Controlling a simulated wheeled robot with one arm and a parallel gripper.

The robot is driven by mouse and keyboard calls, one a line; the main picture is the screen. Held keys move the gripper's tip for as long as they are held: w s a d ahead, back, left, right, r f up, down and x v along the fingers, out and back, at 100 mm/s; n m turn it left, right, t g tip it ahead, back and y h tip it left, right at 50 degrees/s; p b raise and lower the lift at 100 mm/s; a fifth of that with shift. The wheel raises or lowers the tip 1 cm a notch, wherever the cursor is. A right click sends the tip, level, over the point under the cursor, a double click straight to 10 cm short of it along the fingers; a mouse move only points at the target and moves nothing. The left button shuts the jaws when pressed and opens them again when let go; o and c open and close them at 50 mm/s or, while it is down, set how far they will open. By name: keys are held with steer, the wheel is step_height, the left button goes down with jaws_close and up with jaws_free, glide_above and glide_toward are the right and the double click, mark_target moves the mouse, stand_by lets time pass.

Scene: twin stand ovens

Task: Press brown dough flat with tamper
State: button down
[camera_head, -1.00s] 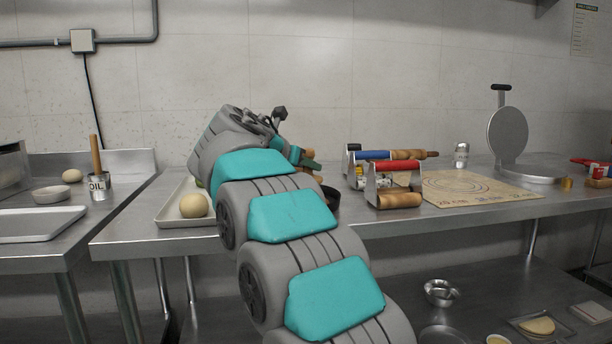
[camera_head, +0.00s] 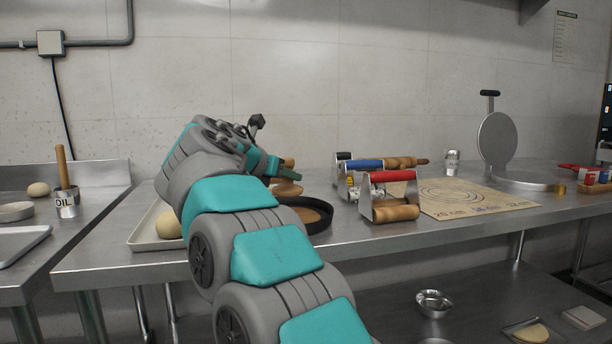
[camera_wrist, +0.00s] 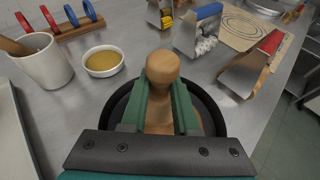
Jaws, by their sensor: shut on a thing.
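My gripper (camera_head: 281,169) is shut on a wooden tamper. Its round knob (camera_wrist: 162,68) stands up between the green fingertips in the wrist view. The tamper's wide wooden base (camera_head: 287,188) shows below the fingers in the head view, over the left back part of a black round pan (camera_head: 326,228). Brown dough (camera_head: 313,211) shows inside the pan as a flat-looking brown area. I cannot tell whether the tamper touches it. In the wrist view the fingers and tamper hide most of the pan's inside, and its dark rim (camera_wrist: 207,105) shows around them.
Red-handled (camera_head: 391,176) and blue-handled (camera_head: 363,164) metal tools stand right of the pan. A marked board (camera_head: 470,203) and an open press (camera_head: 497,140) lie farther right. A tray (camera_head: 147,236) with a pale dough ball (camera_head: 168,225) is left. A sauce bowl (camera_wrist: 104,62) and white cup (camera_wrist: 42,70) stand nearby.

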mark_target(280, 190)
step_height(280, 190, down, 3)
steer(key=b, duration=0.2)
steer(key=shift+r+b, duration=0.1)
steer(key=shift+b, duration=0.25)
steer(key=shift+a+f+b, duration=0.15)
steer(key=shift+f+b, duration=0.05)
steer(key=shift+b, duration=0.25)
steer(key=shift+f+b, duration=0.45)
steer(key=shift+b, duration=0.45)
steer(key=shift+f, duration=0.65)
step_height(280, 190, up, 5)
steer(key=p, duration=0.6)
steer(key=shift+r, duration=0.15)
